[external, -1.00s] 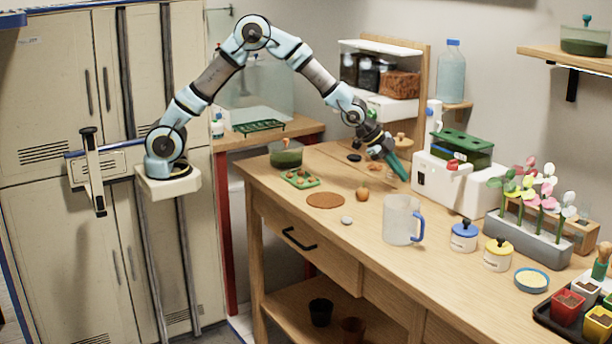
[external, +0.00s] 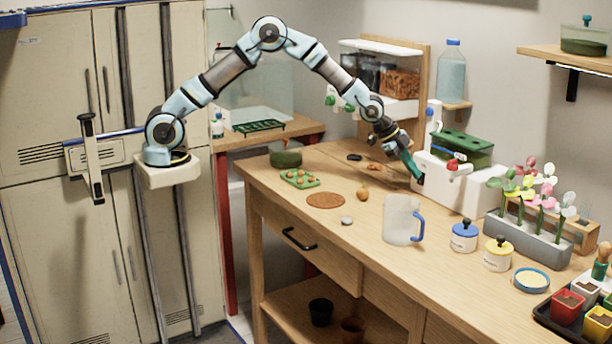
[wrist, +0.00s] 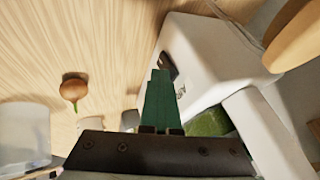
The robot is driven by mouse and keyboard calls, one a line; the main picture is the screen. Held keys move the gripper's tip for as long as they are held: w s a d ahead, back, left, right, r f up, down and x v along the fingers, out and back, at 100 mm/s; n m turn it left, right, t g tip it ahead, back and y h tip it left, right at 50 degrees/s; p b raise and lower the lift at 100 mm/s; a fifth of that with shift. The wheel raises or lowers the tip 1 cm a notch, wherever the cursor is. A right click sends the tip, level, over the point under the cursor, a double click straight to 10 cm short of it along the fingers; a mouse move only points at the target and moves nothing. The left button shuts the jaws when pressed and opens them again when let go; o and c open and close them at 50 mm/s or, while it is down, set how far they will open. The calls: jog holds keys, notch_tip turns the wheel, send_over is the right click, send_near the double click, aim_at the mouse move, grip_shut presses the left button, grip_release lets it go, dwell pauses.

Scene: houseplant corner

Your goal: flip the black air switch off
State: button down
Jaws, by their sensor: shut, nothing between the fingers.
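In the wrist view, the black air switch (wrist: 168,66) is on the face of the white unit (wrist: 205,55), beside a dark "AIR" label (wrist: 181,90). My gripper (external: 417,177) has its green fingers shut and empty, reaching the left face of the unit. In the wrist view, the fingertips (wrist: 159,74) are right at the switch and cover part of it. I cannot tell whether they touch it. The switch is hidden in the external view.
A clear jug (external: 398,220) with a blue handle stands in front of the unit. A small onion-like bulb (external: 362,194) lies left of it, also seen in the wrist view (wrist: 73,89). A flower trough (external: 528,240) stands right.

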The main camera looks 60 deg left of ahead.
jog(key=shift+r, duration=0.2)
jog(key=shift+r+p, duration=0.35)
jog(key=shift+r, duration=0.3)
jog(key=s+b+v, duration=0.1)
jog(key=b+v, duration=0.2)
jog(key=v, duration=0.9)
jog(key=shift+s+d+f, duration=0.25)
jog(key=shift+s+d, duration=0.05)
jog(key=shift+d, duration=0.05)
